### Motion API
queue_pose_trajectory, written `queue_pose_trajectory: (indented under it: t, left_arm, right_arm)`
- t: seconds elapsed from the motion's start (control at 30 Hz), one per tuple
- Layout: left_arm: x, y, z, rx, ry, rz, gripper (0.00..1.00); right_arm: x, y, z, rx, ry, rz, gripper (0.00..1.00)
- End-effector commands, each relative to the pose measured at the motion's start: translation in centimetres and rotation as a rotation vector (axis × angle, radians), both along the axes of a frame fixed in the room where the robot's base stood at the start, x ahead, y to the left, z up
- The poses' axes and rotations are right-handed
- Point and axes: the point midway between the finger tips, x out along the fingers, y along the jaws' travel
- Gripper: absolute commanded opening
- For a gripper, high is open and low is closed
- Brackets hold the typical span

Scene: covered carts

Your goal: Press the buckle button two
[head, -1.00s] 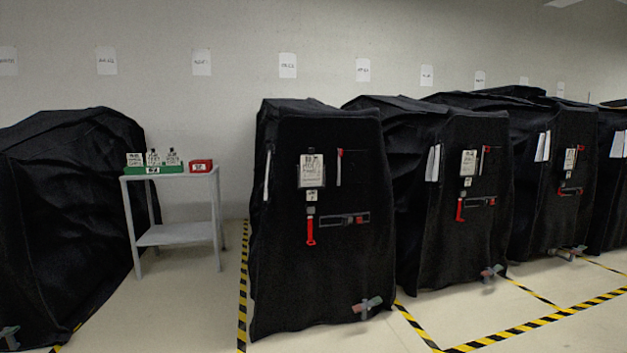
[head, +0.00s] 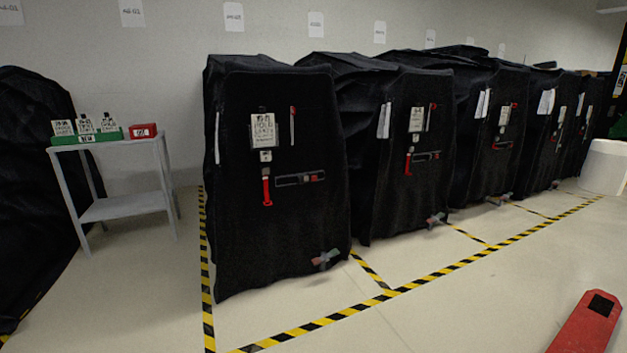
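The nearest black covered cart (head: 282,225) stands upright left of the middle in the head view. On its front are a white label card (head: 263,128), a red strap (head: 267,190) hanging down, and a dark horizontal buckle strip with a red part (head: 317,176) at its right end. A second covered cart (head: 410,195) behind it to the right carries a similar card, red strap and buckle strip. I cannot tell which part is button two. Neither of my grippers is in view.
A grey side table (head: 112,208) with a green box (head: 85,138) and a red box (head: 143,131) stands at the left. Yellow-black tape (head: 345,313) marks the floor. A red object (head: 588,325) is at the bottom right, a white bin (head: 604,167) at the far right. Front floor is clear.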

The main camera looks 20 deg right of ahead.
Motion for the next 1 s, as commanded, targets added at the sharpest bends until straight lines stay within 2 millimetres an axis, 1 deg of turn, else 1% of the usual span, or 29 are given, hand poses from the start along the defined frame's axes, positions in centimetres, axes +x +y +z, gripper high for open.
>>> queue_pose_trajectory:
  t: [0.27, 0.5, 0.57, 0.6, 1.0]
  left_arm:
    - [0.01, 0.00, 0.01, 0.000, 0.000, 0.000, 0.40]
    - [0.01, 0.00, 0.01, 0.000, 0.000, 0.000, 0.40]
    - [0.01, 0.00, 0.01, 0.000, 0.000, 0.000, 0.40]
    - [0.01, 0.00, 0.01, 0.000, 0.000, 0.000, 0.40]
    - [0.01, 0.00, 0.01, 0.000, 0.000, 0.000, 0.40]
  right_arm:
    - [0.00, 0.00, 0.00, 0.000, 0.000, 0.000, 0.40]
    - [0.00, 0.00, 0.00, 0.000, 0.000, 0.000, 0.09]
    - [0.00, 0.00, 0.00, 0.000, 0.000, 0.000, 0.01]
    - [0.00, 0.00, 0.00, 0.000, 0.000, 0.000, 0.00]
    - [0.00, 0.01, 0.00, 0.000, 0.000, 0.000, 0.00]
